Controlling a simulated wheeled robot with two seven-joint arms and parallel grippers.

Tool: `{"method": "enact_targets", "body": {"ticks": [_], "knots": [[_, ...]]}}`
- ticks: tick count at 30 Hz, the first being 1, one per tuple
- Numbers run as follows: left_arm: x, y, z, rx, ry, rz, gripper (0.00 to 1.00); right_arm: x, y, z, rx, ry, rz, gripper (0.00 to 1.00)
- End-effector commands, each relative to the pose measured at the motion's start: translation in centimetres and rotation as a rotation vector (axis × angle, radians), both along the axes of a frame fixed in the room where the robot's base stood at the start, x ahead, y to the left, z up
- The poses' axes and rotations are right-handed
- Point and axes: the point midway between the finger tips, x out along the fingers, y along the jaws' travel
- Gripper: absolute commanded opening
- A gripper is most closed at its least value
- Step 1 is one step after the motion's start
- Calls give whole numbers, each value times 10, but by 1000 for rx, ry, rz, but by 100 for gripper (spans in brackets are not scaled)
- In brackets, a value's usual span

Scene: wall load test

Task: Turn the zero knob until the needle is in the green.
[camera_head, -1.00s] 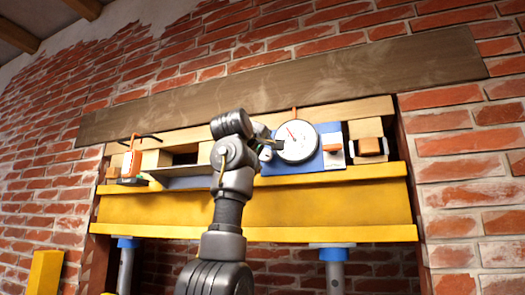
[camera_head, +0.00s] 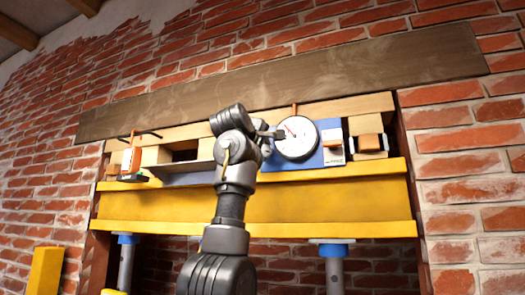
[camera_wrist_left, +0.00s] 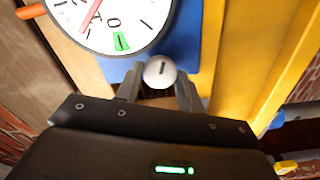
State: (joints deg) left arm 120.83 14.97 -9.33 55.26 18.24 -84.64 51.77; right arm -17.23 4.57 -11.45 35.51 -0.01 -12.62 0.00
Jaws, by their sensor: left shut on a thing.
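The zero knob (camera_wrist_left: 160,71) is a small white round knob with a dark line, just below the dial gauge. My left gripper (camera_wrist_left: 159,90) is shut on it, with one finger at each side. In the head view this gripper (camera_head: 272,137) is at the gauge's left edge, and I cannot make out the knob there. The gauge (camera_head: 297,139) has a white face and dark rim. In the wrist view its red needle (camera_wrist_left: 91,14) lies beside the green mark (camera_wrist_left: 121,41), apart from it. My right gripper is not in view.
The gauge sits on a blue plate (camera_head: 331,128) above a yellow beam (camera_head: 320,205). A white block (camera_head: 333,157) and a wooden block with orange (camera_head: 367,143) stand to its right. An orange item (camera_head: 131,160) is at the left. A dark plank (camera_head: 330,80) runs above.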

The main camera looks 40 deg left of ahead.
Motion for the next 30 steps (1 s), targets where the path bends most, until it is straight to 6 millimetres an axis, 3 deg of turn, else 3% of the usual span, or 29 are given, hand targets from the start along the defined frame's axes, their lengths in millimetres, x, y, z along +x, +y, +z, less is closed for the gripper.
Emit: {"method": "enact_targets", "body": {"ticks": [30], "knots": [[1,-1,-1,-828,-283,-1,15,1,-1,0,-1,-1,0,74]]}}
